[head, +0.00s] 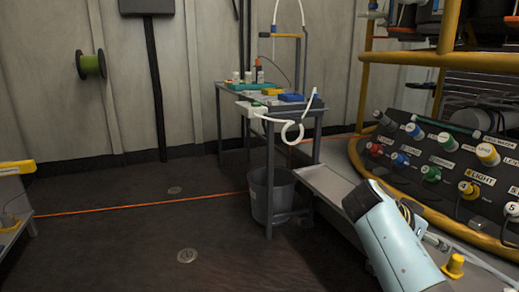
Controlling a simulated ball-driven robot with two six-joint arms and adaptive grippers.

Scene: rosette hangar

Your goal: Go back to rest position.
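A pale blue link of my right arm (398,240) rises from the bottom edge at the lower right, in front of the grey ledge. Dark and yellow cables show beside it. I cannot make out any fingers on it, so my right gripper is not visible. My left arm and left gripper are not in view.
A curved console (430,188) with coloured connectors and a yellow rail (480,241) stands close at right, beside my arm. A workbench (272,110) with bottles and trays stands ahead, a grey bin (271,196) under it. The floor (120,235) at left centre is clear.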

